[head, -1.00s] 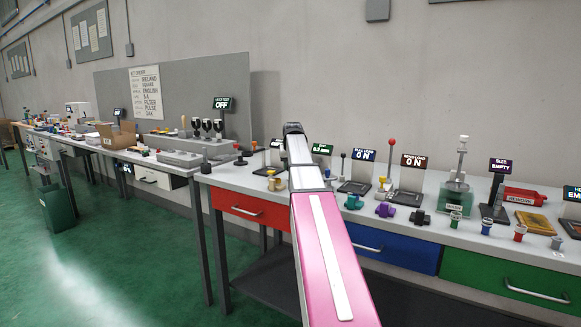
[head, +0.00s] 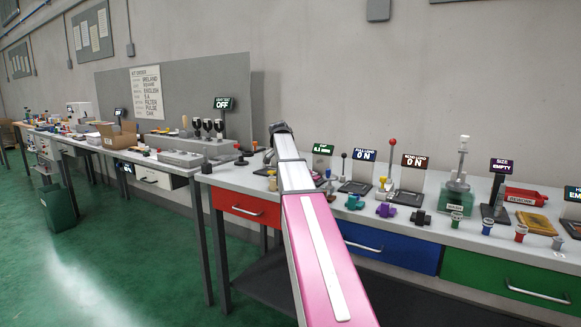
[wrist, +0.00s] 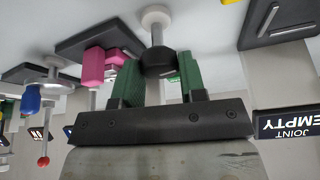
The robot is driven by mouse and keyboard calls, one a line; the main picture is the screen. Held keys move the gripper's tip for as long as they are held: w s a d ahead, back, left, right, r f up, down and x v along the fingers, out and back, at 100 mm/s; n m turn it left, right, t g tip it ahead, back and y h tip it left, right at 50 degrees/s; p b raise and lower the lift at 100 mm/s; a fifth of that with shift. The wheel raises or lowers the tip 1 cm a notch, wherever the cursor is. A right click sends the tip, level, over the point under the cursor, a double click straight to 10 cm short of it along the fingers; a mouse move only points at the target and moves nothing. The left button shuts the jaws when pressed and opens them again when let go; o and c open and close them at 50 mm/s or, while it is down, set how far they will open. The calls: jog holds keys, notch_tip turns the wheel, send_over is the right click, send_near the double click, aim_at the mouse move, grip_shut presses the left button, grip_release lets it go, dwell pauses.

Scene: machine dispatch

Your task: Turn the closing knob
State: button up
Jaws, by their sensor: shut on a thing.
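A dark round knob (wrist: 158,64) on a pale stem shows at the upper middle of the wrist view. The stem ends in a white disc. My gripper (wrist: 161,78) has green finger pads, one on each side of the knob, and is shut on it. In the head view my pink and white arm reaches over the bench, and my gripper and the knob are hidden behind its far end. Which marking the knob has, if any, cannot be told.
In the wrist view a pink block (wrist: 97,66) is close left of the fingers. A sign reading "JOINT EMPTY" (wrist: 287,122) is at the right. The long bench (head: 216,180) holds several fixtures, including a red-topped lever (head: 391,160) and a red tray (head: 524,196).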

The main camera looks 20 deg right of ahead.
jog(key=shift+m+g, duration=0.4)
jog(key=shift+m, duration=0.5)
jog(key=o, duration=0.9)
jog(key=shift+o, duration=0.2)
jog(key=shift+r, duration=0.1)
jog(key=v, duration=1)
jog(key=shift+a+r, duration=0.25)
jog(key=shift+s, duration=0.15)
